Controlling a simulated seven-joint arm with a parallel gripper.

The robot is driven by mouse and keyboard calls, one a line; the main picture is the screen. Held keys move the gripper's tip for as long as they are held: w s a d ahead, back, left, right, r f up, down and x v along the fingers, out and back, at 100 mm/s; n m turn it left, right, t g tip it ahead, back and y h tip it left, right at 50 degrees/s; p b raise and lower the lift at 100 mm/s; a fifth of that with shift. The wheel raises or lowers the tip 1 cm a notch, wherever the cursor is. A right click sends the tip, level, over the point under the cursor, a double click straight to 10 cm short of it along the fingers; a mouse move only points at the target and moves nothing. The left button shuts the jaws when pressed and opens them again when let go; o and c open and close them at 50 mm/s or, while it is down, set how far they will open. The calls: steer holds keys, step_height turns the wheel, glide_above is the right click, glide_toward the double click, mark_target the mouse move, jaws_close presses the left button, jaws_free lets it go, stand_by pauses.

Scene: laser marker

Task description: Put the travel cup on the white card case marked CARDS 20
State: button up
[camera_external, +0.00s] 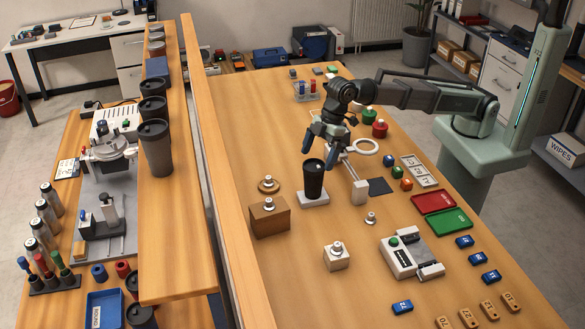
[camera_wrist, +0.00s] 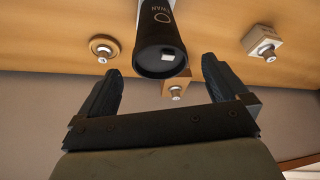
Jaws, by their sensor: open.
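A dark travel cup (camera_external: 314,180) stands upright on a flat white case (camera_external: 314,199) near the middle of the table. I cannot read any marking on the case. In the wrist view the cup (camera_wrist: 160,50) shows its dark lid and pale lettering on its side. My gripper (camera_external: 321,152) is just above the cup, on its far side. In the wrist view my gripper (camera_wrist: 161,72) is open, with its fingers to either side of the lid's lower edge and not visibly touching the cup. The case is mostly hidden by the cup there.
A wooden box with a knob (camera_external: 270,217), a knobbed disc (camera_external: 268,185) and a white knobbed block (camera_external: 336,260) stand near the cup. A white ring stand (camera_external: 366,147) is close on the right. Other dark cups (camera_external: 156,148) stand on the left shelf, beyond a wooden divider (camera_external: 215,165).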

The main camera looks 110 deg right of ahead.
steer(key=shift+v, duration=3)
steer(key=shift+d, duration=0.1)
